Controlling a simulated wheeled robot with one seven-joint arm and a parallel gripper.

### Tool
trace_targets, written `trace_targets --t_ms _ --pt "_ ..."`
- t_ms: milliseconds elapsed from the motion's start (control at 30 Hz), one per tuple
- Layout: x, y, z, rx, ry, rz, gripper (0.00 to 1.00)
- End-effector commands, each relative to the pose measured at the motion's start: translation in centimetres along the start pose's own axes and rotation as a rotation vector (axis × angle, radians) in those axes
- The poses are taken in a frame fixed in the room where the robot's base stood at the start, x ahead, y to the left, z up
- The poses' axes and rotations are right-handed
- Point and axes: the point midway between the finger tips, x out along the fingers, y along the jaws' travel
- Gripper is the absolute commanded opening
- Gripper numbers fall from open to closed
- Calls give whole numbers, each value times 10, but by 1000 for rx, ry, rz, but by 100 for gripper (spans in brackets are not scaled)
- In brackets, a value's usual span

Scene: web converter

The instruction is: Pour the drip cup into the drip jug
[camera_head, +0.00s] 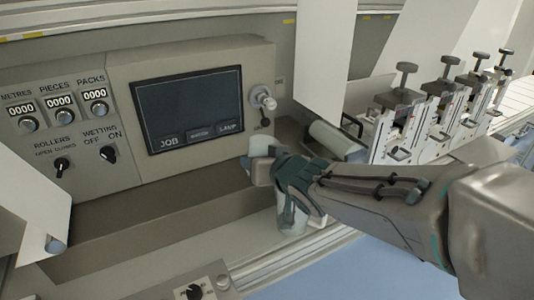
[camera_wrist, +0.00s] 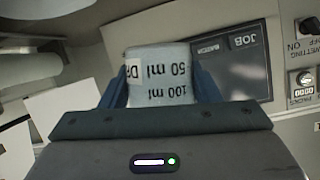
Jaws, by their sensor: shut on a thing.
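My gripper (camera_head: 262,172) is in front of the panel's lower right, shut on a translucent pale cup. The cup (camera_head: 262,146) shows above my fingers in the head view. In the wrist view the cup (camera_wrist: 160,75) sits between both fingers, with 50 ml and 100 ml marks and a partly hidden label starting "DR". Its lettering appears upside down there, like the panel's, and slightly turned against it. Below my gripper stands a pale translucent vessel (camera_head: 292,217), probably the drip jug, partly hidden by my gripper. Its label and contents cannot be made out.
A dark screen (camera_head: 188,108) is on the control panel behind my gripper, with a knob (camera_head: 263,97) at its right. A roller (camera_head: 335,140) and several clamp units (camera_head: 400,110) stand to the right. A ledge (camera_head: 150,235) runs below the panel, mostly bare.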

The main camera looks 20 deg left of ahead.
Motion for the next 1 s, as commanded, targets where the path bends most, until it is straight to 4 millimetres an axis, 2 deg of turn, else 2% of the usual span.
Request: trace_targets --t_ms 1000 --pt "3 11 7 158 0 -64 30"
